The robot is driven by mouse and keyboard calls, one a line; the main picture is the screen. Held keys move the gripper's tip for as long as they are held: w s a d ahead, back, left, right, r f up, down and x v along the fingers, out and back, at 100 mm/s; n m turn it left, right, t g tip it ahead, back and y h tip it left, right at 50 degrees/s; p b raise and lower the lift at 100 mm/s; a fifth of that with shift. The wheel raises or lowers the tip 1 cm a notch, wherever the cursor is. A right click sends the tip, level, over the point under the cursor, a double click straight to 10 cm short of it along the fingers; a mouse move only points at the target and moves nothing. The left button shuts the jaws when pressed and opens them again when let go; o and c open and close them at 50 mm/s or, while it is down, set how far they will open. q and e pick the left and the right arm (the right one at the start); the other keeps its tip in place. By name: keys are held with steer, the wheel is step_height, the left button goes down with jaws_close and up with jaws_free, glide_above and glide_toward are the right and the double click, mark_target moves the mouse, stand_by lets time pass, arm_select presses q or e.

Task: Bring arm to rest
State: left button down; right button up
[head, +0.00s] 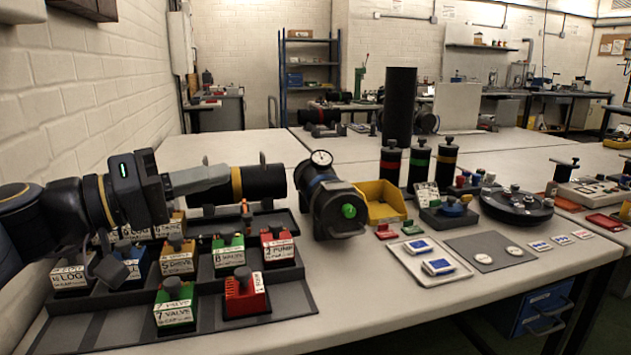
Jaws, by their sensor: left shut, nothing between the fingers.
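My left arm comes in from the left edge. Its left gripper (222,176) is shut and empty, its grey fingers pointing right above the block tray. The fingers overlap the left end of a black cylinder with a yellow band (262,182) lying behind them; I cannot tell whether they touch. A dark cylinder with a gauge on top and a green knob on its end (335,205) lies on the table right of the gripper, clear of it. My right gripper is not in view.
A dark tray (297,292) below the arm holds several labelled blocks. A yellow bin (382,202), a tall black cylinder (399,110) and three banded canisters (418,165) stand to the right. A white wall (85,100) is close on the left. The table's front centre is clear.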

arm_select(q)
steer(key=s+a+f+n+g+y, duration=0.15)
steer(key=s+f+y, duration=0.25)
steer(key=s+f, duration=0.55)
steer(key=s+a+f+n+g+y, duration=0.1)
steer(key=s+a+f+y, duration=0.25)
steer(key=f, duration=1.15)
steer(key=s+a+f+n+g+y, duration=0.15)
steer(key=s+f+y, duration=0.45)
steer(key=f, duration=0.6)
step_height(320, 180, up, 27)
steer(key=h+p, duration=0.1)
steer(key=p, duration=2.5)
steer(key=shift+s+p, duration=0.3)
steer(key=shift+p, duration=0.1)
steer(key=shift+a+r, duration=0.1)
